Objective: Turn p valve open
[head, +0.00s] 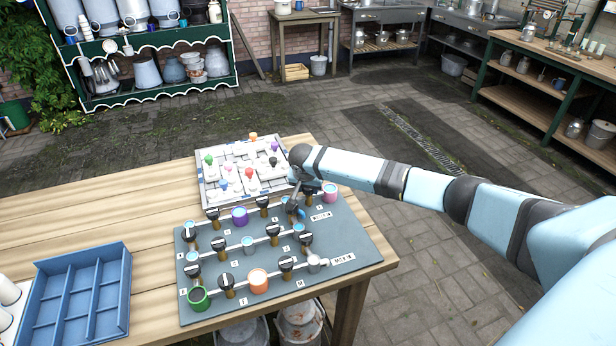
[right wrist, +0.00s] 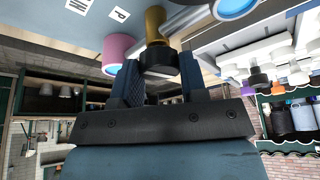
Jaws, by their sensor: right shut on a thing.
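The P valve has a brass stem (right wrist: 155,24) and a black knob (right wrist: 158,58) in the right wrist view. A white label with the letter P (right wrist: 120,14) lies beside its stem. My right gripper (right wrist: 161,84) is shut on the black knob, with one finger on each side. In the head view my right gripper (head: 303,193) is at the far right corner of the grey valve board (head: 350,246), where it mostly hides this valve. I cannot tell how far the knob is turned. My left gripper is not in view.
A pink cup (head: 330,193) stands close beside the gripped valve. Several other black-handled valves and coloured cups stand along white pipes on the board. A white tray (head: 207,198) with coloured knobs lies behind it. A blue divided box (head: 125,290) is at left; bare wood lies between.

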